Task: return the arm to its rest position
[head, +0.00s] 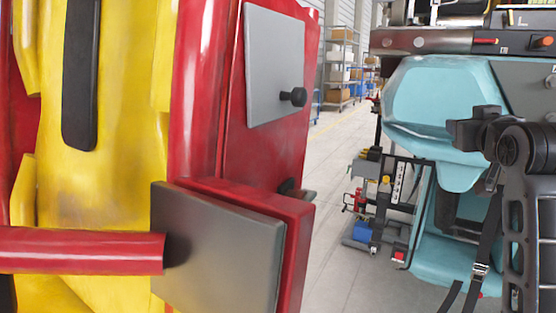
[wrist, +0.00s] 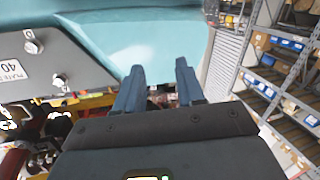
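My gripper (wrist: 160,78) shows in the wrist view with its two blue-grey fingers apart and nothing between them. A teal seat shell (wrist: 100,32) lies beyond the fingertips; I cannot tell how far away it is. A grey metal plate with bolts and a label (wrist: 38,65) is left of the fingers. I cannot make out my gripper in the head view. There the teal seat (head: 440,95) is at the right, with a dark bracket (head: 525,160) and black straps in front of it.
A red and yellow coaster car part (head: 105,180) with grey plates fills the head view's left side, and a red bar (head: 80,251) crosses it. Shelves with boxes (wrist: 285,85) stand right in the wrist view.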

